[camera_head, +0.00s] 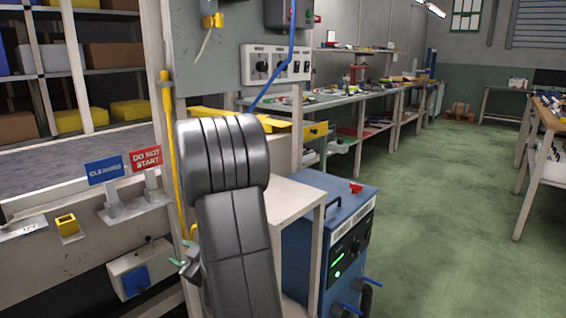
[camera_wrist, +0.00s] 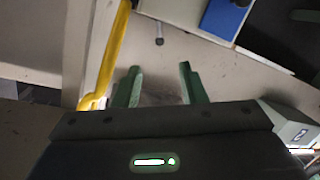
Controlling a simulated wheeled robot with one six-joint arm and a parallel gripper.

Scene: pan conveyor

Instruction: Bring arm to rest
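My arm is folded in the head view, its grey links standing in front of the conveyor frame. My gripper (camera_head: 179,262) is partly hidden behind my arm there, with green fingertips low beside the conveyor's side. In the wrist view my gripper (camera_wrist: 160,70) shows two green fingers spread apart. Nothing is between them except a grey surface farther off. The gripper is open and empty.
A blue machine (camera_head: 335,245) stands right of my arm, by a pale table (camera_head: 292,200). A yellow pole (camera_head: 171,150) rises just behind my arm. A blue sign (camera_head: 104,170) and a red sign (camera_head: 146,159) stand on the conveyor edge (camera_head: 90,225). Green floor (camera_head: 440,220) lies free at right.

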